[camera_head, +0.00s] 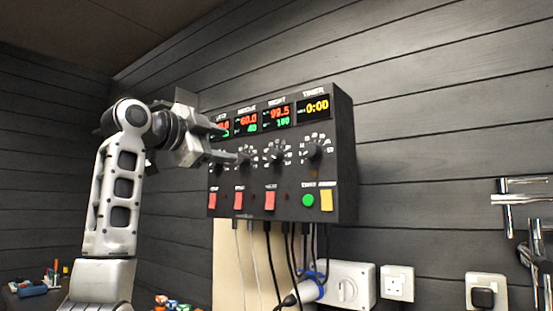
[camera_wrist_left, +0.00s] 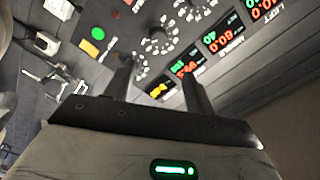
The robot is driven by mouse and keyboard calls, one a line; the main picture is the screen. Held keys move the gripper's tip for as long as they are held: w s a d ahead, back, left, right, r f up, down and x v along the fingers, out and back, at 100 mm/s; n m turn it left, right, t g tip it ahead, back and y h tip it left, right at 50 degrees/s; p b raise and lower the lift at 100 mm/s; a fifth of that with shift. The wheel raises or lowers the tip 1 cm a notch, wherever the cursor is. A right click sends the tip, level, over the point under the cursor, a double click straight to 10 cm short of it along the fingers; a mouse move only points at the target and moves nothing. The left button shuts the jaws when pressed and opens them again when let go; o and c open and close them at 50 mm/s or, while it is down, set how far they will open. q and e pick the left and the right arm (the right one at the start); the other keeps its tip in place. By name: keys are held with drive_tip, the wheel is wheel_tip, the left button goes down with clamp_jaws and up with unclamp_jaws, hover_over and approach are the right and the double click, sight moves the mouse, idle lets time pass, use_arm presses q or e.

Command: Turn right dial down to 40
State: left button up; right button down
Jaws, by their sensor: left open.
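The dark control box (camera_head: 345,140) hangs on the wall with a row of displays and dials. The right display (camera_head: 277,117) reads about 99.5 in red, with a green number below, seemingly 100. The right dial (camera_head: 277,155) is a black knob ringed by pale marks. It also shows in the left wrist view (camera_wrist_left: 160,42), beyond my fingertips. My left gripper (camera_head: 232,144) is open and empty in front of the box, its fingers left of the right dial and overlapping the middle dial (camera_head: 243,158). Contact with a knob cannot be told. My right gripper is out of view.
The timer dial (camera_head: 315,151) sits right of the right dial. Red switches (camera_head: 270,200), a green button (camera_head: 308,200) and a yellow switch (camera_head: 327,200) line the lower edge. Cables (camera_head: 289,260) hang below, near wall sockets (camera_head: 397,283).

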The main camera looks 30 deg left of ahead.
use_arm(q)
drive_tip(key=p, duration=0.2)
approach(271, 155)
drive_tip(key=w+p, duration=0.1)
drive_tip(key=w, duration=0.1)
drive_tip(key=w+p, duration=0.2)
drive_tip(key=w, duration=0.1)
drive_tip(key=w+d+p, duration=0.1)
drive_tip(key=w, duration=0.1)
drive_tip(key=shift+w+r, duration=0.15)
drive_tip(key=shift+w, duration=0.15)
drive_tip(key=shift+w+p, duration=0.35)
drive_tip(key=shift+w, duration=0.1)
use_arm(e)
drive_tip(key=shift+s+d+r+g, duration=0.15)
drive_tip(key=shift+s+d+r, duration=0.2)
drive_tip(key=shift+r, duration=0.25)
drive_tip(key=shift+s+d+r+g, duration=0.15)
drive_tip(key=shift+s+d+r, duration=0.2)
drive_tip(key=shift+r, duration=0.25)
use_arm(q)
drive_tip(key=c, duration=1)
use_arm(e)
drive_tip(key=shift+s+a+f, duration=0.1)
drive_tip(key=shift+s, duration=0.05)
